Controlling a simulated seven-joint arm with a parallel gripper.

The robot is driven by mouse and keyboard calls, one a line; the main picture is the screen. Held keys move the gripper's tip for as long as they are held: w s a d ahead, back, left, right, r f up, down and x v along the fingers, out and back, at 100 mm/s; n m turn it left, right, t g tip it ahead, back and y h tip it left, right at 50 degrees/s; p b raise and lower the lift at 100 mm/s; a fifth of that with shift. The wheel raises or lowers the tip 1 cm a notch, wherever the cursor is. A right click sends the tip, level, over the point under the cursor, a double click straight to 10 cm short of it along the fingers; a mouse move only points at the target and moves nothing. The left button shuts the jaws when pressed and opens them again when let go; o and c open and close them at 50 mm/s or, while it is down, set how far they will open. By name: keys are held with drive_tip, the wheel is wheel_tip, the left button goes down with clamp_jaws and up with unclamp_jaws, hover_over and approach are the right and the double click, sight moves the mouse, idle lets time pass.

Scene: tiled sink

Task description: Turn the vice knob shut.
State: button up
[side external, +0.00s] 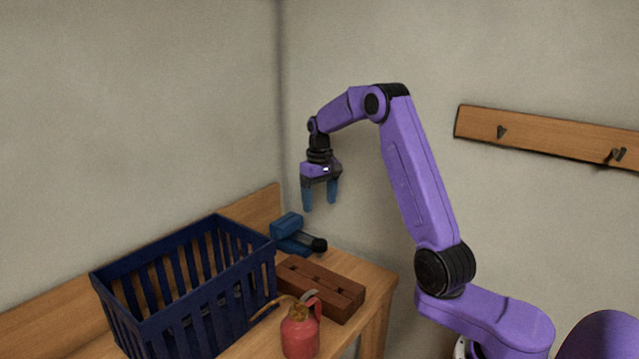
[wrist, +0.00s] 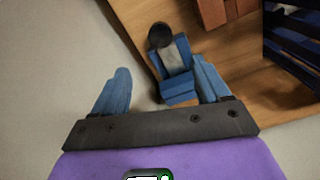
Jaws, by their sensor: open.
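The blue vice (side external: 287,229) stands on the wooden bench near the wall corner, behind the brown block. Its dark round knob (side external: 319,244) sticks out toward the right. In the wrist view the vice (wrist: 179,88) lies beyond my fingers, with its black knob (wrist: 160,36) at the far end and a grey part between. My gripper (side external: 320,205) points down with its two blue fingers apart and empty. It hangs in the air above the vice and a little to its right. In the wrist view my gripper (wrist: 158,90) has the vice nearer its right finger; nothing touches the knob.
A dark blue slatted basket (side external: 195,290) fills the bench's left. A brown block (side external: 320,287) lies in front of the vice, and a red oil can (side external: 300,332) stands before it. A hook rail (side external: 550,135) hangs on the right wall. Air around my gripper is clear.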

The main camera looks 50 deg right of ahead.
wheel_tip(320, 180, up, 5)
hover_over(320, 242)
drive_tip(key=shift+a+f, duration=0.1)
idle(0.4)
drive_tip(key=s+f+n+t, duration=0.2)
drive_tip(key=s+n+t, duration=0.2)
drive_tip(key=s, duration=0.3)
drive_tip(key=shift+t+y, duration=0.3)
drive_tip(key=x, duration=1.1)
drive_tip(key=d+x, duration=0.1)
drive_tip(key=x, duration=0.5)
drive_tip(key=shift+s, duration=0.1)
drive_tip(key=c, duration=1)
